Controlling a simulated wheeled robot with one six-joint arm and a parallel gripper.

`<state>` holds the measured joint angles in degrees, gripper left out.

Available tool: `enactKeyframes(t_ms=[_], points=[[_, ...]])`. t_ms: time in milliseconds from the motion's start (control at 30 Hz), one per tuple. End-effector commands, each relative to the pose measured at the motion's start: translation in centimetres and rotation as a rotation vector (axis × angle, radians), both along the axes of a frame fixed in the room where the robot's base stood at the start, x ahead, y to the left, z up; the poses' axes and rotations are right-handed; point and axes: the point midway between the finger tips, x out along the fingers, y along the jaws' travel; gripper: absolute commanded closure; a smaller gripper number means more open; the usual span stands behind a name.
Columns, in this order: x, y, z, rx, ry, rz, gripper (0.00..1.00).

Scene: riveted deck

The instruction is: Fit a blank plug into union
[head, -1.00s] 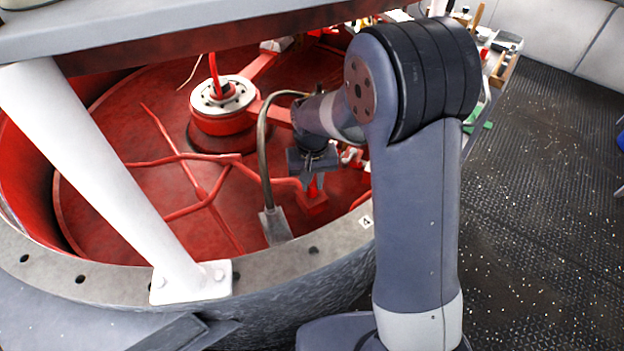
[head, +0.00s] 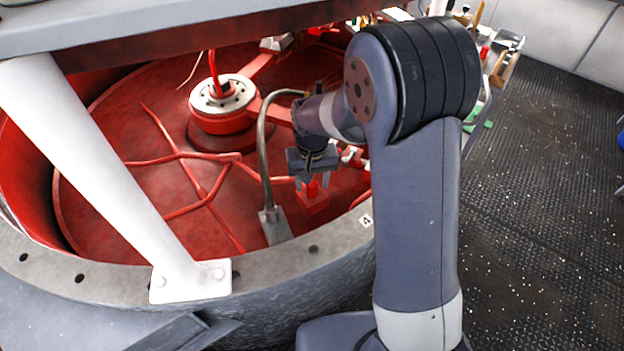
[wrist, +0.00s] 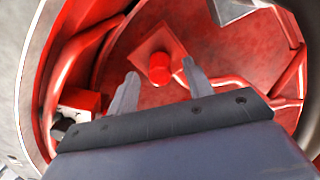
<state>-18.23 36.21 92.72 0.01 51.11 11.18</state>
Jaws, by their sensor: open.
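My gripper (head: 312,184) is open, low inside the drum and pointing down, its two pale fingers apart. In the wrist view, my gripper (wrist: 160,70) has its fingers on either side of a red round stub, apparently the union with or without a plug (wrist: 160,67), which stands on a square red base. The fingers look empty. The stub's base also shows in the head view (head: 312,203), just under the fingers. I cannot tell whether the stub's top is open or plugged. No separate blank plug can be made out.
A curved grey pipe (head: 263,150) stands close left of my gripper. A white-topped red hub (head: 222,97) and red branching pipes (head: 205,200) lie farther left. The drum's grey rim (head: 300,252) is in front. A cluttered bench (head: 500,65) stands at the back right.

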Motion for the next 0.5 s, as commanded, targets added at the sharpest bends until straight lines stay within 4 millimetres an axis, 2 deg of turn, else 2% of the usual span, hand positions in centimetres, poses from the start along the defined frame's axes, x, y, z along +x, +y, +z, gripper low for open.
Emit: enactKeyframes(t_ms=[267, 367, 500], points=[[0.1, 0.0, 0.5, 0.000, -0.002, 0.000, 0.52], [0.1, 0.0, 1.8, 0.002, -0.005, 0.000, 0.52], [0.1, 0.0, 4.5, 0.002, -0.007, 0.000, 0.52]])
